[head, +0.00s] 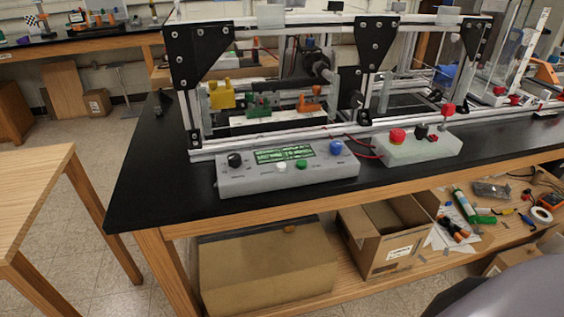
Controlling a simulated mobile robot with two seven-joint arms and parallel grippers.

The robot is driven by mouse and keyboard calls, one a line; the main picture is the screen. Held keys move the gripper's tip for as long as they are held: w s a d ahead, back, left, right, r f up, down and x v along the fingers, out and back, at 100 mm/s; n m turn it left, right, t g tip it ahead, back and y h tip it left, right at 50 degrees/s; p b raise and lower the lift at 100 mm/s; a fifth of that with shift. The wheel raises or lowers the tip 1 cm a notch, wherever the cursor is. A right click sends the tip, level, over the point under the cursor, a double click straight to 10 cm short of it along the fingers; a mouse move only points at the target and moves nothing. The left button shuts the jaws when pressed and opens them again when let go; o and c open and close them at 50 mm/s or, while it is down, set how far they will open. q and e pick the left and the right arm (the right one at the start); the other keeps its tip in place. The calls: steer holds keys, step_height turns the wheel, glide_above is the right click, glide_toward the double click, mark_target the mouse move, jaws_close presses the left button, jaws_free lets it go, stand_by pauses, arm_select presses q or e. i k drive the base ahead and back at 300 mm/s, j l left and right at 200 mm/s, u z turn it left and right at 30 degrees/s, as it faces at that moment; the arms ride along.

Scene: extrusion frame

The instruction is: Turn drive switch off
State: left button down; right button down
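A grey control box (290,176) sits at the front of the black bench top. It has a black knob (235,160), a dark green display (285,155), a white button (282,167), a green button (302,164) and a blue knob (336,147). To its right stands a pale box (418,150) with a large red button (397,136), a black switch-like part (421,130) and a small red part (433,138). No label readable here says which control is the drive switch, and its setting cannot be told. Neither gripper is in view.
An aluminium extrusion frame (300,20) with black corner plates stands behind both boxes. Red wires (362,146) run beside the pale box. The black bench top (150,190) is clear at left. A wooden table (30,190) stands left; cardboard boxes (268,272) lie on the shelf below.

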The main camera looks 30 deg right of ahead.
mark_target(421, 129)
steer(key=z, duration=1.75)
